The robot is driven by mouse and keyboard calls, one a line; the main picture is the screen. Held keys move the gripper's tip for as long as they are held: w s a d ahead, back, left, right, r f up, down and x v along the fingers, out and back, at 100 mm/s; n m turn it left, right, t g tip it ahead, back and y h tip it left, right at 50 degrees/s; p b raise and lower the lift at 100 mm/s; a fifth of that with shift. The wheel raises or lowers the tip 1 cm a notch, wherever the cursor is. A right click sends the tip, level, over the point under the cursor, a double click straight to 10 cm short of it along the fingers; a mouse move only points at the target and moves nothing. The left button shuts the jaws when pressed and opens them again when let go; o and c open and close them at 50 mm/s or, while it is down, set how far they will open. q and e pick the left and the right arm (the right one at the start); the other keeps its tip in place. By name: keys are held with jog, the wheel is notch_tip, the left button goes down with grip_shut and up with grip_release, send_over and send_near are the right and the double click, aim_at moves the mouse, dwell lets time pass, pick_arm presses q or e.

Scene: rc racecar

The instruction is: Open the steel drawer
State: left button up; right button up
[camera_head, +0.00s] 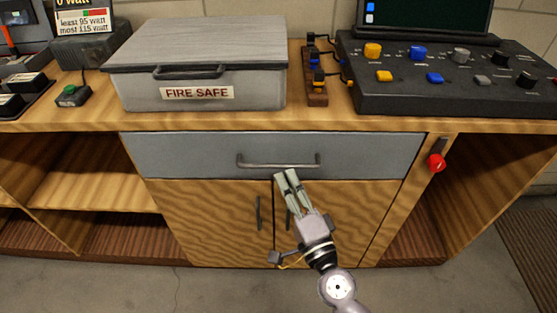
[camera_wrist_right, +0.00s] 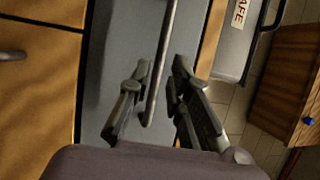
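The steel drawer (camera_head: 205,146) is a wide grey front under the wooden counter top, and it looks shut. Its bar handle (camera_head: 277,165) runs along the middle of the front. My right gripper (camera_head: 286,174) is in front of the drawer, with its fingertips just below the right half of the handle in the head view. In the right wrist view the fingers (camera_wrist_right: 161,72) stand apart, with the handle bar (camera_wrist_right: 166,45) showing between them. I see no finger closed on the bar. The drawer front also shows there (camera_wrist_right: 118,50). My left gripper is out of view.
A grey box marked FIRE SAFE (camera_head: 140,92) stands on the counter above the drawer. A black control panel (camera_head: 430,100) is to its right. Cabinet doors (camera_head: 210,215) are below the drawer. A red knob (camera_head: 436,162) sits right of it. Open shelves flank the doors.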

aim_at(278, 165)
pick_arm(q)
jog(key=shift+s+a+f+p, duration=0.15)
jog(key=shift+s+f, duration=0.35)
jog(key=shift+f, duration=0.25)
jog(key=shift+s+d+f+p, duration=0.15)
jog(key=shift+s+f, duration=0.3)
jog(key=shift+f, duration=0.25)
pick_arm(e)
jog(key=shift+x, duration=2.75)
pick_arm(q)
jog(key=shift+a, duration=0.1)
pick_arm(e)
jog(key=shift+c, duration=0.4)
grip_shut()
